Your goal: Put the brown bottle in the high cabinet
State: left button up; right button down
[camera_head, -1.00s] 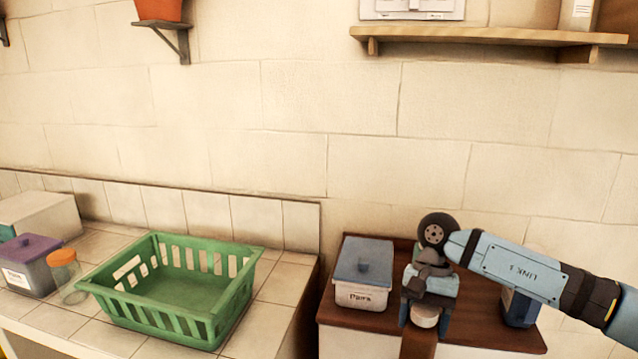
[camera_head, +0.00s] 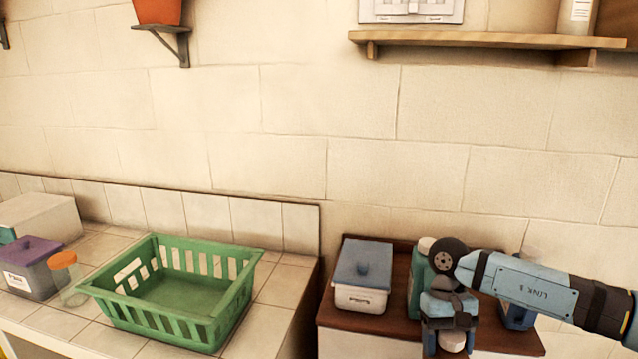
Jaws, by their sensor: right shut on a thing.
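My right gripper (camera_head: 446,318) is in front of the brown-topped cabinet at the lower right. It is shut on what appears to be the brown bottle, of which a pale round cap (camera_head: 452,341) shows between and below the fingers. Most of the bottle's body is hidden by the gripper and the bottom edge of the picture. My left gripper is not in view. I cannot make out the high cabinet in this view.
A green bottle (camera_head: 416,278) stands just behind my right gripper. A blue-lidded box (camera_head: 362,272) is left of it, and a dark blue container (camera_head: 516,316) is partly behind my arm. A green basket (camera_head: 165,325) sits on the tiled counter. A wooden shelf (camera_head: 485,38) hangs above.

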jog(key=s+r+p, duration=0.9)
jog(key=p, duration=0.2)
jog(key=shift+s+p, duration=0.3)
jog(key=shift+p, duration=0.1)
jog(key=shift+a, duration=0.1)
